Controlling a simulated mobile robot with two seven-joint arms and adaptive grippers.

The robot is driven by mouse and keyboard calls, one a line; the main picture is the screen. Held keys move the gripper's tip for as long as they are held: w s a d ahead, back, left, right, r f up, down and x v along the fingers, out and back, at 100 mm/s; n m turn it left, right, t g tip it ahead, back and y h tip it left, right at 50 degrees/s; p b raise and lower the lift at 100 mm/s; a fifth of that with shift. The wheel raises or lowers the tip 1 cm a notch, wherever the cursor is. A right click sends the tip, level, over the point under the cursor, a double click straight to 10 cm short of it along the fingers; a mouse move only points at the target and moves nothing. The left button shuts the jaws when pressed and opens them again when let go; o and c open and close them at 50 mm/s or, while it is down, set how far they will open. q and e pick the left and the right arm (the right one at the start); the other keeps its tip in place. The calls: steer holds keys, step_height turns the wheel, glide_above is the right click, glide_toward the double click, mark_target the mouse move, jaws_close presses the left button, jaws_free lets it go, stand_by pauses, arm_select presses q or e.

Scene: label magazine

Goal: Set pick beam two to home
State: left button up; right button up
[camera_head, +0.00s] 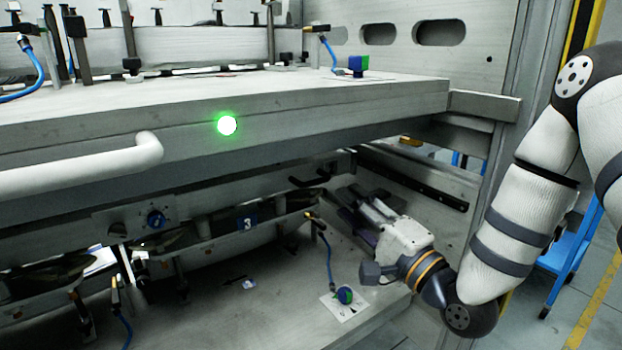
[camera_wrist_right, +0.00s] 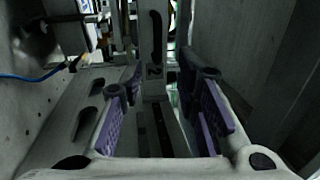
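My right gripper (camera_head: 350,200) reaches under the upper metal shelf at the right. In the right wrist view its two purple-padded fingers (camera_wrist_right: 160,80) stand apart with a clear gap. An upright grey beam part with a dark slot (camera_wrist_right: 154,40) lies ahead of the gap. A small dark label (camera_wrist_right: 154,71) on it seems to read 2, but is too small to be sure. In the head view a beam with a blue label 3 (camera_head: 247,224) runs under the shelf, left of the gripper. Whether the fingers touch anything is unclear. My left gripper is not in view.
The upper shelf (camera_head: 300,97) with a green lamp (camera_head: 227,125) and a white handle (camera_head: 80,170) overhangs the work space. A metal wall (camera_wrist_right: 245,60) stands close at right in the wrist view.

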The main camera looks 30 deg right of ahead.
mark_target(321, 182)
steer(key=x, duration=0.9)
steer(key=shift+w+b, duration=0.35)
steer(key=shift+w, duration=0.05)
jaws_close()
